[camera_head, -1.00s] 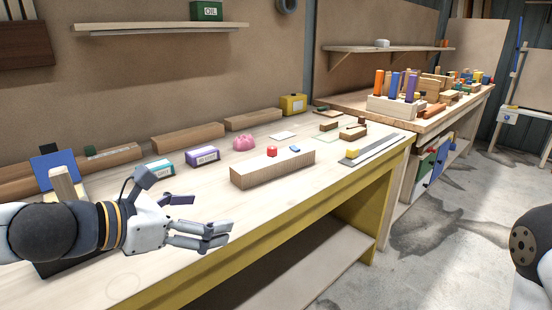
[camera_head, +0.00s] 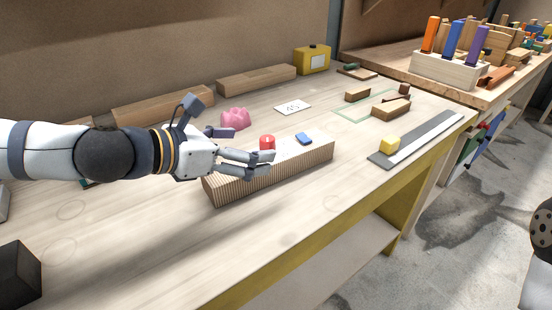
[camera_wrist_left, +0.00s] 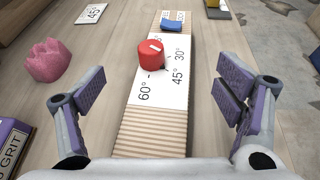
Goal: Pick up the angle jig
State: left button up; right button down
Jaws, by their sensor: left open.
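A long ribbed wooden block (camera_head: 290,170) lies on the bench; its white top strip carries 60°, 45° and 30° marks in the left wrist view (camera_wrist_left: 158,130). This marked block seems to be the angle jig, though no label names it. A red round knob (camera_head: 267,142) and a small blue piece (camera_head: 304,138) sit on its top. The red knob (camera_wrist_left: 151,54) is by the angle marks. My left gripper (camera_head: 270,163) is open and empty, above the block's near-left part. In the left wrist view its fingers (camera_wrist_left: 160,105) are spread on either side of the block. My right gripper is out of view.
A pink lumpy object (camera_head: 235,118) lies left of the block, and a 45° card (camera_head: 293,107) lies behind it. A grey ruler-like strip (camera_head: 425,135) with a yellow block (camera_head: 389,145) lies at right.

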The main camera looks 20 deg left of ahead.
aim_at(283, 148)
pick_arm(q)
jog(key=x, duration=0.2)
jog(key=b+x, duration=0.1)
jog(key=x, duration=0.3)
jog(key=shift+d+f, duration=0.4)
jog(key=shift+w+d+r, duration=0.1)
jog(key=shift+r, duration=0.1)
jog(key=shift+c, duration=0.5)
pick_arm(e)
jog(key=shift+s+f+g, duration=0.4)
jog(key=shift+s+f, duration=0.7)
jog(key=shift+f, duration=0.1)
pick_arm(q)
jog(key=c, duration=1.8)
